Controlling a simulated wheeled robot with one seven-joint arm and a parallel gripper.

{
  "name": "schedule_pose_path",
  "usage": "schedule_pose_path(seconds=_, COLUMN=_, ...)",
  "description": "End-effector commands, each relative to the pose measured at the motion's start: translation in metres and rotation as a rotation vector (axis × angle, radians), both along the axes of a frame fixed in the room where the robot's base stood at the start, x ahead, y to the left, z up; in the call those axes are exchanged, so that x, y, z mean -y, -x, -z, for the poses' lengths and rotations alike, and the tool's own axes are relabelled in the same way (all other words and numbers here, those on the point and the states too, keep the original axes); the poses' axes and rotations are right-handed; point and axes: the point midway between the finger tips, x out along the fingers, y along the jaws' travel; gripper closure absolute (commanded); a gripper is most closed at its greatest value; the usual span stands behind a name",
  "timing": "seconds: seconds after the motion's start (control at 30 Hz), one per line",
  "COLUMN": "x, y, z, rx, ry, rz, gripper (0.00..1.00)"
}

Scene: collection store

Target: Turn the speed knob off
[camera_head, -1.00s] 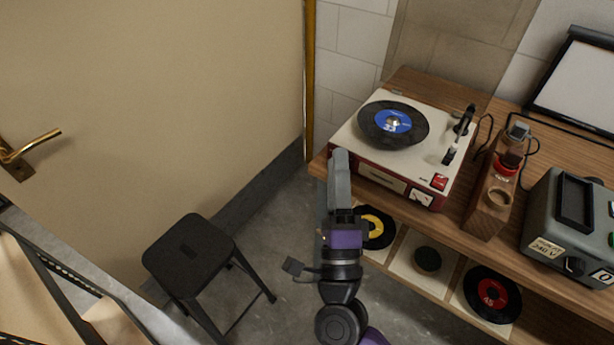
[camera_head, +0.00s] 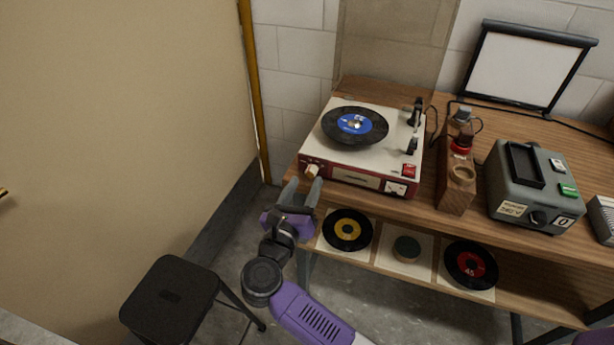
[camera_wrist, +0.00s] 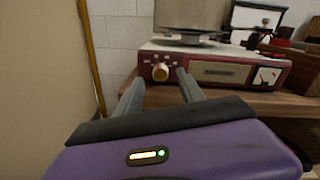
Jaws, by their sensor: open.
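The record player (camera_head: 356,176) is cream on top with a red front and stands at the left end of the wooden bench. A record with a blue label (camera_head: 355,126) lies on its platter. The speed knob (camera_head: 311,171) is a pale round knob at the left of the front panel. In the wrist view the knob (camera_wrist: 161,72) looks brass-coloured and sits ahead, between the lines of the two fingers. My gripper (camera_head: 304,187) is open and empty, just in front of the knob. It also shows in the wrist view (camera_wrist: 160,82). I cannot tell whether a fingertip touches the knob.
A black stool (camera_head: 170,300) stands at the lower left. A wooden block with a bottle-like device (camera_head: 457,180) and a grey-green machine (camera_head: 535,185) stand right of the player. Records (camera_head: 347,230) lie on the lower shelf.

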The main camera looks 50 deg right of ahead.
Motion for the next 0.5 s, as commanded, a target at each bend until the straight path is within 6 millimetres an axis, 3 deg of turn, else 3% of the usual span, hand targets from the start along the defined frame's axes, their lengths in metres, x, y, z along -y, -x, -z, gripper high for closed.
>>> schedule_pose_path(seconds=0.2, x=0.024, y=-0.009, z=-0.001, rx=0.0, ry=0.001, rz=0.001, gripper=0.54)
schedule_pose_path(seconds=0.5, x=0.029, y=-0.012, z=0.0, rx=0.0, ry=0.002, rz=-0.002, gripper=0.54)
